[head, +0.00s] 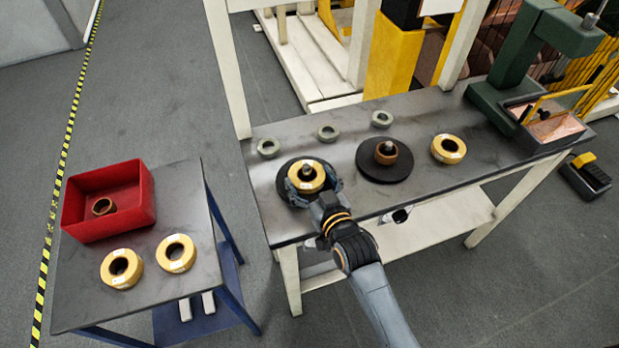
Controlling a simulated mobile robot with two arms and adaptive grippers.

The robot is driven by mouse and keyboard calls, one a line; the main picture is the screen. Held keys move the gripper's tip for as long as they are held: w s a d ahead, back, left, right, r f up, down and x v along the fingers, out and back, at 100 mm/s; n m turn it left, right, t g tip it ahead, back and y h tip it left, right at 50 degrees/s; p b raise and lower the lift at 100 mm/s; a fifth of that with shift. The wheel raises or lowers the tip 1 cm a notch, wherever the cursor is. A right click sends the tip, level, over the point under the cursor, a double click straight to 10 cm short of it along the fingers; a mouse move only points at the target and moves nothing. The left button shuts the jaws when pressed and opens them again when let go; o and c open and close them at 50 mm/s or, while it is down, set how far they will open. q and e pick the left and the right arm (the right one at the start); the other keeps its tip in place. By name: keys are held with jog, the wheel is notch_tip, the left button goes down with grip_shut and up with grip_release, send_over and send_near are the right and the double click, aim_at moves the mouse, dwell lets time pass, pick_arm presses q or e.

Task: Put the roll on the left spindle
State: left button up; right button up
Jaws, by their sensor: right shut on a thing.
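My right gripper (318,190) reaches in from the lower right and is shut on a yellow copper foil roll (296,180). The roll is at the left spindle (306,171), whose tip shows inside the roll's hole. The black round base (284,190) of this spindle shows partly under the roll and gripper fingers. I cannot tell whether the roll rests fully on the base. The right spindle (386,149) stands on its own black disc (372,172) with a small brown core around it. My left gripper is not in view.
Another yellow roll (448,149) lies farther right on the bench (430,185). Several green rings (328,132) lie behind the spindles. A green press (520,65) stands at right. The left side table (75,290) holds a red bin (140,205) and two yellow rolls (122,268).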

jog(key=o, duration=1.1)
jog(key=shift+f, duration=0.1)
jog(key=b+v, duration=0.1)
jog(key=v, duration=1.1)
jog(key=shift+a, duration=0.15)
